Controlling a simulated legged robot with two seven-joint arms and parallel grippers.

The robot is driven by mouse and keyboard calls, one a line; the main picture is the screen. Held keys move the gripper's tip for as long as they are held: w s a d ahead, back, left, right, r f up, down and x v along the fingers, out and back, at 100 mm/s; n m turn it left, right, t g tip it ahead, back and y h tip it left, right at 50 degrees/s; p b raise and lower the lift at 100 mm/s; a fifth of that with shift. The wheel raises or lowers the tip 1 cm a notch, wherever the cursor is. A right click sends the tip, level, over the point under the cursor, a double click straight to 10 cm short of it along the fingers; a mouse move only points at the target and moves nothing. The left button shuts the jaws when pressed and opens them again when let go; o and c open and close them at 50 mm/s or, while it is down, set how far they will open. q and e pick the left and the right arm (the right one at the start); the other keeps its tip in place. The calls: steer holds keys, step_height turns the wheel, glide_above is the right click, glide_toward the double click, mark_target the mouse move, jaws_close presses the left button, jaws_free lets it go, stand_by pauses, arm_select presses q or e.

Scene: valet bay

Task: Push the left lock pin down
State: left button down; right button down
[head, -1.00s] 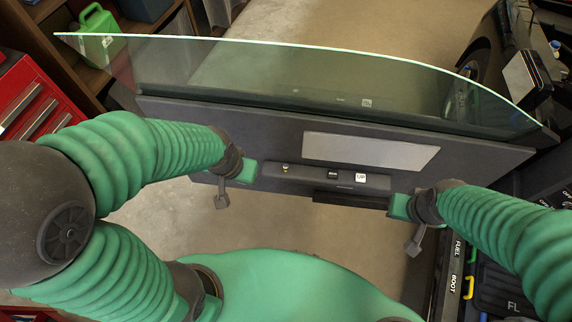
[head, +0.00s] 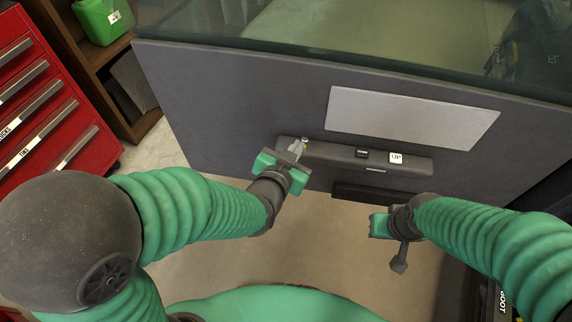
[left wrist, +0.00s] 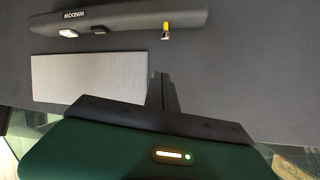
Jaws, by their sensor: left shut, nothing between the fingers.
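The lock pin (head: 305,140) is a small metal pin at the left end of the dark armrest (head: 340,153) on the door panel. In the left wrist view the lock pin (left wrist: 166,29) shows a yellow band and a bright end. My left gripper (head: 298,147) is shut and empty, its grey fingertips close to the pin in the head view. In the left wrist view the fingertips (left wrist: 163,76) appear apart from the pin, with a gap between them. My right gripper (head: 374,224) is to the right, below the armrest; its fingers are not clear.
The armrest also carries a dark button (head: 362,153) and a white UP button (head: 396,158). A light grey plate (head: 412,120) is on the door panel (head: 235,95), with window glass (head: 350,45) above. A red drawer cabinet (head: 45,95) stands at left.

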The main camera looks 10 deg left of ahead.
mark_target(304, 153)
arm_select(q)
steer(key=shift+s+d+f+t, duration=0.1)
steer(key=shift+d+f+t, duration=0.1)
steer(key=shift+t, duration=0.2)
arm_select(e)
steer(key=shift+a+f, duration=0.3)
steer(key=shift+f, duration=0.65)
